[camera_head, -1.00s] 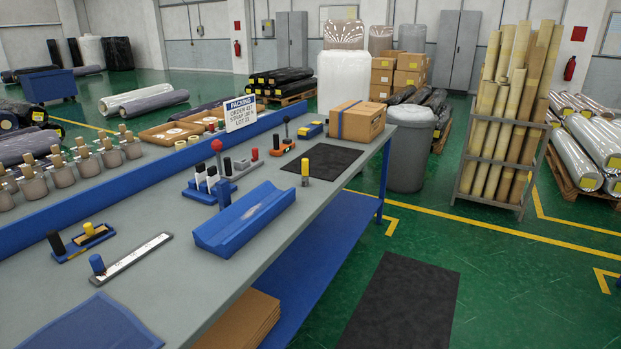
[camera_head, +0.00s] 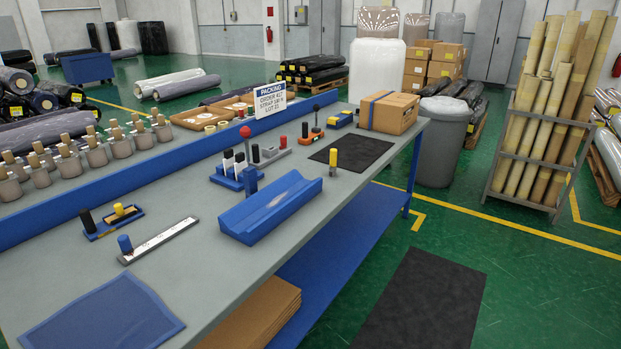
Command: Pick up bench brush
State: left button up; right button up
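I cannot tell for sure which object is the bench brush. A small blue-based item (camera_head: 113,221) with a black upright grip and a yellow knob lies at the left of the grey bench (camera_head: 225,265). A light ruler-like bar (camera_head: 160,241) with a blue knob lies in front of it. A blue V-shaped cradle (camera_head: 270,207) sits at mid-bench, empty. A blue holder (camera_head: 236,173) with white, black-topped markers stands behind the cradle. Neither of my grippers shows in the head view.
A dark mat (camera_head: 366,150) with a yellow-topped post, a cardboard box (camera_head: 389,112) and a packing sign (camera_head: 270,100) are farther along the bench. A blue mat (camera_head: 104,314) lies at the near corner. Green floor is open to the right, before a rack of rolls (camera_head: 547,120).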

aim_at(332, 153)
jog(key=i+u, duration=0.15)
jog(key=u, duration=0.2)
jog(key=i+l+u, duration=0.1)
jog(key=u, duration=0.3)
jog(key=i+l+u, duration=0.1)
jog(key=u, duration=0.25)
